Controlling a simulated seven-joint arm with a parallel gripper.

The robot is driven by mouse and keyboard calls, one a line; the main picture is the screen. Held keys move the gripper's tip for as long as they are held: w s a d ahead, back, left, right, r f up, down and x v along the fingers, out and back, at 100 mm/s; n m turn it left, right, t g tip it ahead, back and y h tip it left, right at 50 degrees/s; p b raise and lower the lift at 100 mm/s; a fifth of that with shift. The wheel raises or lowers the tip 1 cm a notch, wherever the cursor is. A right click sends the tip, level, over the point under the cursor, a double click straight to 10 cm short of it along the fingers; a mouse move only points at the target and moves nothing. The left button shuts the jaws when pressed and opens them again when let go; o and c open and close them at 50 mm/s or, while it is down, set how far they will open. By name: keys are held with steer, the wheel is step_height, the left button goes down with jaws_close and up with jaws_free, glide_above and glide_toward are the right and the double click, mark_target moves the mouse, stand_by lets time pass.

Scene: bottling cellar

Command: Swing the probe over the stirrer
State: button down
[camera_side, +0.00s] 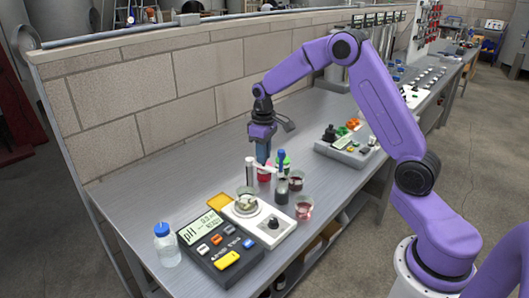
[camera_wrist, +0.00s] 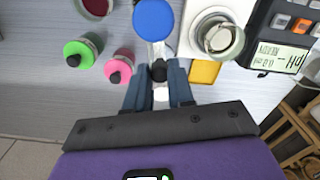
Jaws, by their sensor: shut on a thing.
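The stirrer (camera_side: 286,229) is a white box with a black knob and a round plate; a glass beaker (camera_side: 246,202) stands on the plate. The beaker shows upper right in the wrist view (camera_wrist: 220,38). The blue-capped probe (camera_side: 282,156) hangs on a white swing arm beside a white post (camera_side: 250,171), to the right of the stirrer's plate. Its blue cap (camera_wrist: 153,20) is at the top of the wrist view. My gripper (camera_side: 262,158) is shut on the probe's swing arm; a black part (camera_wrist: 158,71) shows between the fingertips. The fingers partly hide the grip.
A pH meter (camera_side: 221,246) and a blue-capped bottle (camera_side: 167,248) stand left. Green-capped (camera_wrist: 80,51) and pink-capped (camera_wrist: 118,68) bottles are close to my gripper. A beaker of red liquid (camera_side: 304,207) stands right of the stirrer. A brick wall (camera_side: 150,85) backs the bench.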

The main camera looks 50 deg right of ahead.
steer(key=shift+w+a+r+m, duration=0.1)
steer(key=shift+w+a+m, duration=0.5)
steer(key=shift+m, duration=1.45)
steer(key=shift+w+a+f+m, duration=0.1)
steer(key=shift+a+m, duration=0.95)
steer(key=shift+m, duration=0.95)
steer(key=shift+w+a+r+m, duration=0.1)
steer(key=shift+w+a+m, duration=0.5)
steer(key=shift+m, duration=1.45)
steer(key=shift+s+a, duration=0.2)
steer(key=shift+a, duration=0.05)
steer(key=c, duration=1)
jaws_free()
steer(key=shift+o, duration=0.2)
step_height(320, 180, up, 17)
steer(key=shift+r, duration=0.2)
steer(key=shift+s, duration=0.1)
